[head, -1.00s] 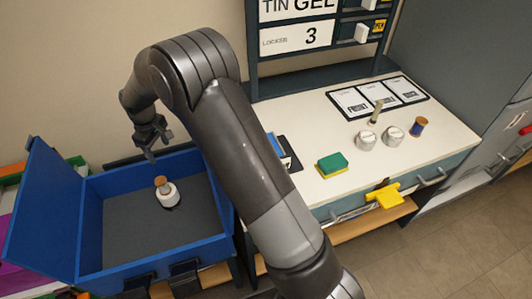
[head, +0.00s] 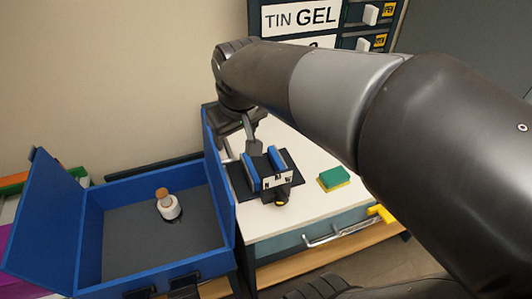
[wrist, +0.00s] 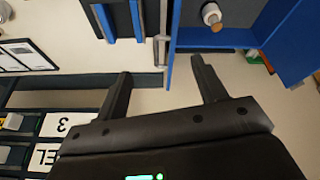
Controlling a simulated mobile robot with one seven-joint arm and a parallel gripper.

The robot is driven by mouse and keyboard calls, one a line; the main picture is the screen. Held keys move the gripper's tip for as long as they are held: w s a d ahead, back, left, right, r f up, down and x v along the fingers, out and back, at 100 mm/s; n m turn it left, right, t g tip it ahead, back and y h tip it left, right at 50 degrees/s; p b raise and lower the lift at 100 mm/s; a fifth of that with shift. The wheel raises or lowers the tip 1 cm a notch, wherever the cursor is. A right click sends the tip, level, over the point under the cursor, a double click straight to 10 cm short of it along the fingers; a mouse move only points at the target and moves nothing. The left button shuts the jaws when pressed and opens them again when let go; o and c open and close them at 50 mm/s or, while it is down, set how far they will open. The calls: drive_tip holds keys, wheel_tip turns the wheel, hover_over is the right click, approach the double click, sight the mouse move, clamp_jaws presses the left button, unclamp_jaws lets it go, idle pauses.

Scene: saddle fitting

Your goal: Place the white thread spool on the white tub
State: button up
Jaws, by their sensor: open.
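In the blue box, a small spool (head: 162,193) with a brown wooden end and what looks like white thread stands on a white tub (head: 170,210). Both also show at the top of the wrist view, the tub (wrist: 210,10) and the spool's brown end (wrist: 217,27). They seem to touch; exact seating is too small to tell. My gripper (head: 254,143) is open and empty, above the bench's left part near the blue-jawed fixture, well right of the spool. Its spread fingers (wrist: 160,75) show in the wrist view with nothing between them.
The blue box (head: 150,276) has a raised lid at left and free floor around the tub. A fixture with blue jaws (head: 250,172) stands on the white bench (head: 310,208). A green-and-yellow sponge (head: 333,178) lies right of it. My arm hides the bench's right part.

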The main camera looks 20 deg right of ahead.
drive_tip(key=s+d+m+t, duration=0.1)
drive_tip(key=s+d+m, duration=0.2)
drive_tip(key=s, duration=0.8)
drive_tip(key=shift+s+d+f, duration=0.35)
drive_tip(key=shift+d+f, duration=0.05)
drive_tip(key=shift+d, duration=0.15)
